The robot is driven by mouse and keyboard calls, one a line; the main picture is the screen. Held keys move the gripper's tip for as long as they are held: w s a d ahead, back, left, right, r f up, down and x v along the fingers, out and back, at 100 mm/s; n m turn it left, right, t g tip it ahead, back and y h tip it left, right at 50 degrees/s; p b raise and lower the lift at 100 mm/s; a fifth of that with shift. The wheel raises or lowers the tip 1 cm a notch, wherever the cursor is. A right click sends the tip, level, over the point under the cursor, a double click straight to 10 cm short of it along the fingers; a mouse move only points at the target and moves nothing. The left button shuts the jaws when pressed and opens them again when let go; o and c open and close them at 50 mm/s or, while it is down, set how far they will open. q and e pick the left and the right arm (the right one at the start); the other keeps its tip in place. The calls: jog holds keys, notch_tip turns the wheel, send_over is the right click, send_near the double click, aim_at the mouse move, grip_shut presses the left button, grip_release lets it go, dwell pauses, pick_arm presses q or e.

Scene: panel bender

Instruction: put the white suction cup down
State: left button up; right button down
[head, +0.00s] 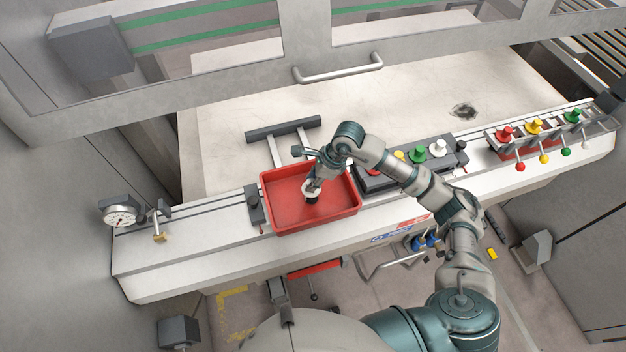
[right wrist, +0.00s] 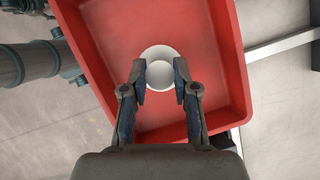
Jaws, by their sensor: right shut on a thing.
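The white suction cup (right wrist: 158,52) is between the fingertips of my right gripper (right wrist: 160,76) in the right wrist view. The gripper is shut on it. In the head view the cup (head: 311,187) shows as a small pale piece at the end of my right gripper (head: 313,184), partly hidden by it. The cup is over the inside of the red tray (head: 281,214), whose red floor and walls surround it in the right wrist view (right wrist: 222,50). I cannot tell whether it touches the tray floor. My left gripper is not in view.
A dark rack (head: 376,186) with coloured pieces stands right of the tray, partly behind my arm. A dial gauge (head: 119,215) is at left. The tray's left part is empty.

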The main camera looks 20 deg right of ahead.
jog(key=c, duration=1)
grip_release()
jog(key=shift+w+a, duration=0.1)
jog(key=shift+a, duration=0.15)
jog(key=shift+c, duration=0.2)
jog(key=shift+o, duration=0.8)
jog(key=shift+w+a+f, duration=0.1)
jog(key=shift+w+a, duration=0.15)
jog(key=shift+a, duration=0.35)
jog(key=shift+r+p, duration=0.25)
jog(key=shift+p, duration=0.1)
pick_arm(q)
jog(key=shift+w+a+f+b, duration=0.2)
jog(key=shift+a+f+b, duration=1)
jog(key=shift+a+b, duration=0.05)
pick_arm(e)
jog(key=v, duration=1.2)
jog(key=shift+d, duration=0.25)
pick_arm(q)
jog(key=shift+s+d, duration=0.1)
pick_arm(e)
jog(key=shift+d, duration=0.1)
jog(key=shift+s, duration=0.1)
